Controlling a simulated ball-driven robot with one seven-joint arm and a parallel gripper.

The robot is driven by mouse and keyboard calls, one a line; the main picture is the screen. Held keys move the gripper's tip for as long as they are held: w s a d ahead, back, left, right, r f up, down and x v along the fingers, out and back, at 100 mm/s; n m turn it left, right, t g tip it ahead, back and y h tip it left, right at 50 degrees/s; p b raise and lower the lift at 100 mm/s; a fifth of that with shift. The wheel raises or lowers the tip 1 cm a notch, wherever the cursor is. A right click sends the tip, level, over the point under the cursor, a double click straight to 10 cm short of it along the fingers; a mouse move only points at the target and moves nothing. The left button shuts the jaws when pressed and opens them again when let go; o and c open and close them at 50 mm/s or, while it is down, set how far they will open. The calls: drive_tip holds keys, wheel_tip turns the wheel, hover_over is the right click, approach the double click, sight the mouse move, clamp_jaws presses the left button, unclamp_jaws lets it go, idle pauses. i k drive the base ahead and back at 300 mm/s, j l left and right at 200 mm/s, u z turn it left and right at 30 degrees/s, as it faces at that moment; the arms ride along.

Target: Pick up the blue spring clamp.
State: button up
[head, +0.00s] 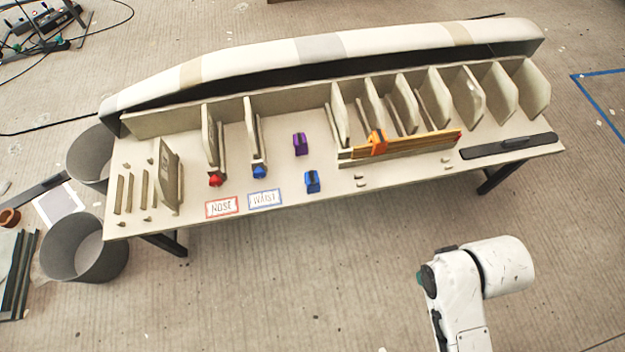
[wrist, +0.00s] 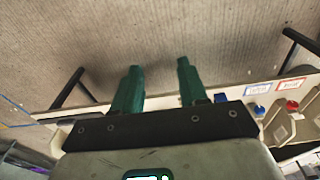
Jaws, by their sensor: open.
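A blue clamp-like piece with a dark middle (head: 312,181) lies near the front edge of the long bench, right of the WAIST label. In the wrist view a bit of blue (wrist: 220,97) beside the right finger appears to be this piece, mostly hidden. A smaller blue piece (head: 260,172) sits at the foot of an upright panel behind the WAIST label; it also shows in the wrist view (wrist: 259,110). My gripper (wrist: 159,66) has two green fingers spread apart with nothing between them. It is off the bench's front side, away from both blue pieces.
The bench (head: 340,200) carries a purple piece (head: 300,143), an orange piece (head: 377,142) on orange strips, a red piece (head: 215,181) and several upright panels. A black bar (head: 508,146) lies at its right end. Grey bins (head: 85,262) stand at left.

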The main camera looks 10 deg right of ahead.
sight(311, 181)
drive_tip(key=i+j+u, duration=0.15)
drive_tip(key=i+u, duration=0.9)
drive_tip(key=k, duration=0.1)
